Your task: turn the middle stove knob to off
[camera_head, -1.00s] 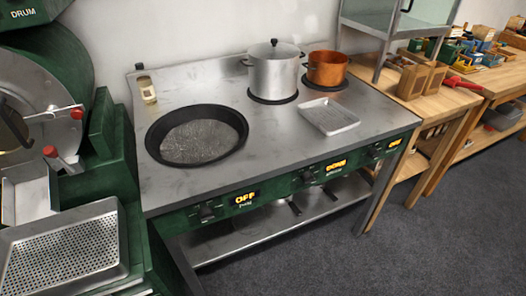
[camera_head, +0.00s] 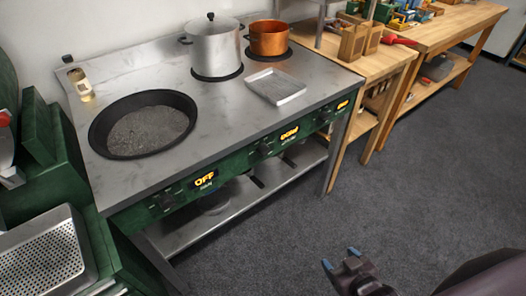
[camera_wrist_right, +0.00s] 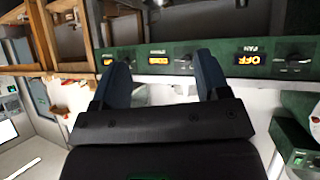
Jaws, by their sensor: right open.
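The stove's middle knob (camera_head: 265,147) is a dark knob on the green front panel (camera_head: 232,163). An orange-lit display (camera_head: 290,132) sits just right of it, its text too small to read surely. My right gripper (camera_head: 341,259) is open and empty, in front of the stove and apart from the panel, over the floor. In the right wrist view, which is upside down, the middle knob (camera_wrist_right: 183,58) shows between the blue-tipped fingers, beyond them. My left gripper is not in view.
The left knob (camera_head: 165,200) has a display reading OFF (camera_head: 205,180); a right knob (camera_head: 324,116) sits farther along. A black pan (camera_head: 100,130), silver pot (camera_head: 215,50), copper pot (camera_head: 268,40) and tray (camera_head: 276,88) are on top. Floor in front is clear.

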